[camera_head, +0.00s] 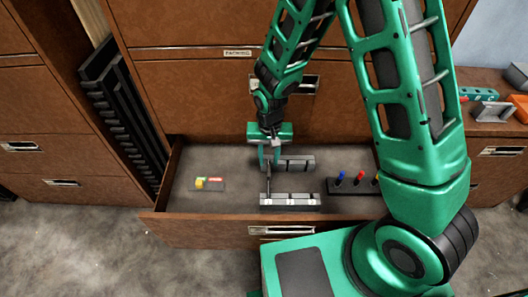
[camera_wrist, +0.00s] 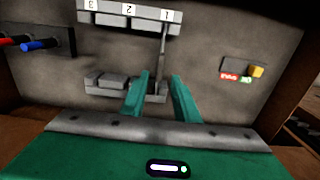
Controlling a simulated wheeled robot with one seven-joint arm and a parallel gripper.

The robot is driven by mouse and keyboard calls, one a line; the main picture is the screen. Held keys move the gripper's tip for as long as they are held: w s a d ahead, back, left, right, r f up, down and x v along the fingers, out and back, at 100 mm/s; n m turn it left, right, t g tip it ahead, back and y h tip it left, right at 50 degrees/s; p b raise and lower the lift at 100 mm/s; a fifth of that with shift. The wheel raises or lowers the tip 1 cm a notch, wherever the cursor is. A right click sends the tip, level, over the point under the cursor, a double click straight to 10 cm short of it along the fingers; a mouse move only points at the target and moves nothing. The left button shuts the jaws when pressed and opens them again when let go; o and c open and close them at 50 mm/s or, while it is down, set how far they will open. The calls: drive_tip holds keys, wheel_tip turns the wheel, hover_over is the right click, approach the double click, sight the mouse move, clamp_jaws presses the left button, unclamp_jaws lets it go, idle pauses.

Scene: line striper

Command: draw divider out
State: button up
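The divider (camera_wrist: 163,48) is a thin grey plate standing across the drawer between two slotted rails, at the slot marked 1. The numbered rail (camera_head: 290,206) is nearer the drawer front, and a second grey rail (camera_head: 298,164) lies farther back; the numbered rail also shows at the top of the wrist view (camera_wrist: 128,29). My gripper (camera_head: 269,164) is over the rear rail, pointing down. In the wrist view its two green fingers (camera_wrist: 161,76) are apart, with the divider appearing between them. I see no contact; the divider's lower edge is partly hidden.
The drawer (camera_head: 190,212) is pulled open from a brown cabinet. In it are a small panel (camera_head: 209,187) with a yellow block and red and green labels, left, and a dark holder (camera_head: 345,188) with coloured pegs, right. A side cabinet with objects (camera_head: 488,112) stands at right.

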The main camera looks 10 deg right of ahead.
sight(269, 170)
drive_tip(key=shift+f, duration=2.9)
drive_tip(key=shift+s, duration=0.15)
drive_tip(key=shift+c, duration=0.7)
clamp_jaws()
